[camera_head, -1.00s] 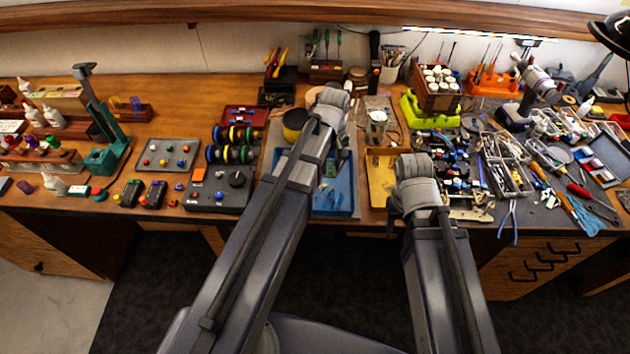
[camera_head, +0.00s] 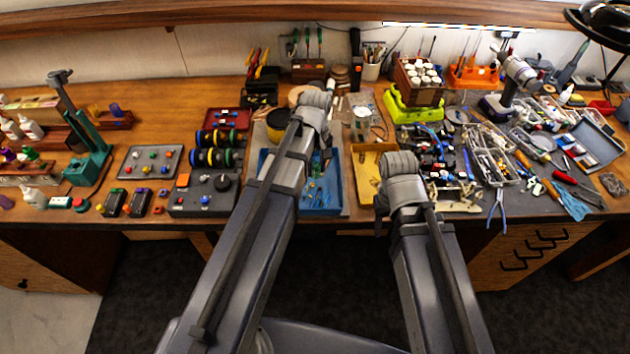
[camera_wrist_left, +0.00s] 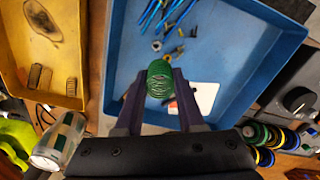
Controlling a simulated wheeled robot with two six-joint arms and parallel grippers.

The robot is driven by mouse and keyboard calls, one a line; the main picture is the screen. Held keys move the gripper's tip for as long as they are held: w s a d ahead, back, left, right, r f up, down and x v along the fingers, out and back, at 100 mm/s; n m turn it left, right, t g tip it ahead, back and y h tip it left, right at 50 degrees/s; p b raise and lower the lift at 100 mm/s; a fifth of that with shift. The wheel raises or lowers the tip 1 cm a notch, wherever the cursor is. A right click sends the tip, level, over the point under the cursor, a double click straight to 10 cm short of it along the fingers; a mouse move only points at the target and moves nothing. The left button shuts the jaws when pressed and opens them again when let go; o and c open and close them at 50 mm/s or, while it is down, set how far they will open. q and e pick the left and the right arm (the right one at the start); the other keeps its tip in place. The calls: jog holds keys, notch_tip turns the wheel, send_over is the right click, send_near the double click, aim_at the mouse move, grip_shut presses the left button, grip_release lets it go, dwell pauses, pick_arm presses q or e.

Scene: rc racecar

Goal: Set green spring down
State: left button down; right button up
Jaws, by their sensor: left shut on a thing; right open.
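The green spring (camera_wrist_left: 159,80) shows in the left wrist view as a coil between the fingertips of my left gripper (camera_wrist_left: 158,88), which is shut on it. It is held over the blue tray (camera_wrist_left: 130,35). I cannot tell whether the spring touches the tray floor.
Blue-handled tools (camera_wrist_left: 165,12) and small metal parts lie in the blue tray. A white card (camera_wrist_left: 200,96) lies near the fingers. The yellow tray (camera_head: 366,185) is right of the blue one in the head view. Spools (camera_head: 218,158) and a grey control box (camera_head: 200,198) stand left.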

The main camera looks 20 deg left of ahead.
aim_at(316, 183)
pick_arm(q)
jog(key=shift+f, duration=0.15)
notch_tip(316, 183, down, 3)
jog(key=b, duration=0.3)
jog(key=shift+f, duration=0.2)
jog(key=shift+b, duration=0.3)
jog(key=shift+f, duration=0.2)
jog(key=c, duration=0.5)
grip_release()
jog(key=shift+r, duration=0.2)
